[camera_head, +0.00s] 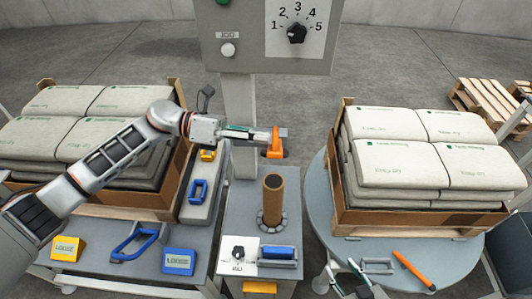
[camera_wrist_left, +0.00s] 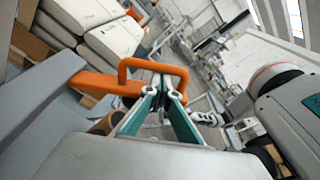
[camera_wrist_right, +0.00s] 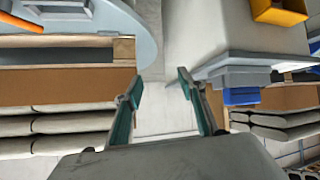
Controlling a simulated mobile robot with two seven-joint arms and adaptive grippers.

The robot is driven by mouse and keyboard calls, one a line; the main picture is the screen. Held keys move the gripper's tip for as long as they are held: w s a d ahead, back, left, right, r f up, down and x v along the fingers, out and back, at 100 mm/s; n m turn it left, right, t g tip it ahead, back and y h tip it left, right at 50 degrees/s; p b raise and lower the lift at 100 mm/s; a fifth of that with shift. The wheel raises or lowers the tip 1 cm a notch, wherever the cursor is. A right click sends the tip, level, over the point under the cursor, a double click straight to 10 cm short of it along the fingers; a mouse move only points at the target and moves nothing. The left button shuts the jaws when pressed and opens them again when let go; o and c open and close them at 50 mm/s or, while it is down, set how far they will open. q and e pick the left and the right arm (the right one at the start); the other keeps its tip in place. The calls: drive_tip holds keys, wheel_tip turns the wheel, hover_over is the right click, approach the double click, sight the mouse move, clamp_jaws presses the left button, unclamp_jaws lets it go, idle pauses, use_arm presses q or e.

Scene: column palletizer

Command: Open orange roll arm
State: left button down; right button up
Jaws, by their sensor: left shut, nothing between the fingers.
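The orange roll arm (camera_head: 276,148) shows in the head view at the column, above the brown cardboard tube (camera_head: 272,200). In the left wrist view it is an orange bar (camera_wrist_left: 102,84) with a raised loop handle (camera_wrist_left: 155,64). My left gripper (camera_wrist_left: 162,84) has its teal fingers together at this loop, with nothing between them. Whether the fingers touch the loop I cannot tell. In the head view my left gripper (camera_head: 262,136) reaches in from the left, right beside the orange part. My right gripper (camera_wrist_right: 156,88) is open and empty, low between the round table and the central cabinet.
Stacked white sacks stand in a left crate (camera_head: 178,170) and a right crate (camera_head: 400,221). The right crate is on a round grey table (camera_head: 330,243) with another orange bar (camera_head: 414,270). A control panel (camera_head: 245,40) hangs above. Blue handles and yellow boxes line the left front.

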use_arm(q)
drive_tip(key=shift+w+r+n, duration=0.5)
drive_tip(key=shift+w+r, duration=0.05)
drive_tip(key=shift+w, duration=0.15)
drive_tip(key=shift+w+r+n+b, duration=0.4)
drive_tip(key=shift+w+r+n, duration=0.1)
drive_tip(key=shift+w, duration=0.1)
drive_tip(key=shift+a, duration=0.15)
